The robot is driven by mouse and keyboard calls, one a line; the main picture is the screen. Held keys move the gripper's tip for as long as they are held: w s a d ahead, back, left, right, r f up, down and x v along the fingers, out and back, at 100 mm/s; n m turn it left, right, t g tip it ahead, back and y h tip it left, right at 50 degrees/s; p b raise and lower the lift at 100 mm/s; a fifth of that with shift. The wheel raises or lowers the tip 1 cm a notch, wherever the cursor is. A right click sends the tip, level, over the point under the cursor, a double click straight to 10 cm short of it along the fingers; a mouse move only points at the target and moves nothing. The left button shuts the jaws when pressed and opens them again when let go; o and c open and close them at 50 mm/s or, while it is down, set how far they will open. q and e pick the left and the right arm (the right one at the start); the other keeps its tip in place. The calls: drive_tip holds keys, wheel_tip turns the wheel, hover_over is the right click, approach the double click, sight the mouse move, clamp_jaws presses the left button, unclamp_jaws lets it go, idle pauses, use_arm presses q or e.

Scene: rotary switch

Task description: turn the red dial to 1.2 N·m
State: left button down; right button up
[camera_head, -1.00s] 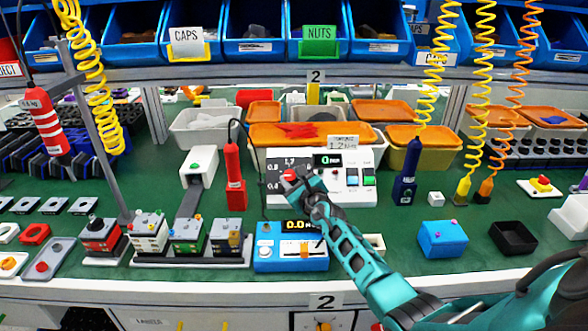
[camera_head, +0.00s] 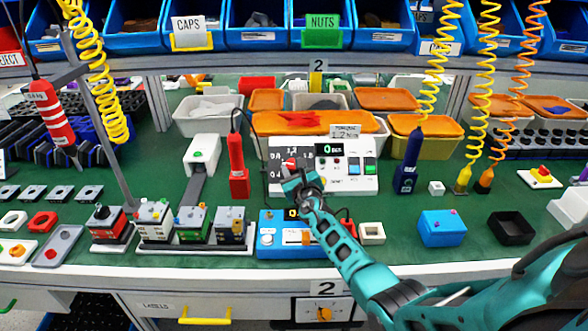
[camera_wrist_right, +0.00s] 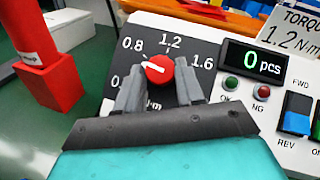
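The red dial (camera_wrist_right: 158,68) sits on a dark scale panel of the white control box; it also shows in the head view (camera_head: 289,164). Its white mark slants roughly left to right, and I cannot tell exactly which number it points to. The 1.2 label (camera_wrist_right: 171,41) is above the dial, 0.8 at upper left, 1.6 at right; a lower-left label is partly hidden. My right gripper (camera_wrist_right: 161,78) is open, its two grey fingers apart on either side of the dial's lower part. I cannot tell whether they touch it. My left gripper is not in view.
A sign reading torque 1.2 N·m (camera_head: 346,131) stands behind the box. A red tool (camera_head: 237,166) stands left of the box and a blue device (camera_head: 266,240) in front. Right of the dial are a green counter display (camera_wrist_right: 254,61) and blue and green switches. Green table is clear between items.

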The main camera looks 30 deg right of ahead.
drive_tip(key=o, duration=0.4)
drive_tip(key=shift+s+a+r+p, duration=0.1)
drive_tip(key=shift+s+p, duration=0.15)
drive_tip(key=shift+p, duration=0.1)
drive_tip(key=shift+p+v, duration=1.05)
drive_tip(key=shift+v, duration=0.1)
drive_tip(key=v, duration=0.9)
drive_tip(key=shift+s+a, duration=0.1)
drive_tip(key=shift+s, duration=0.45)
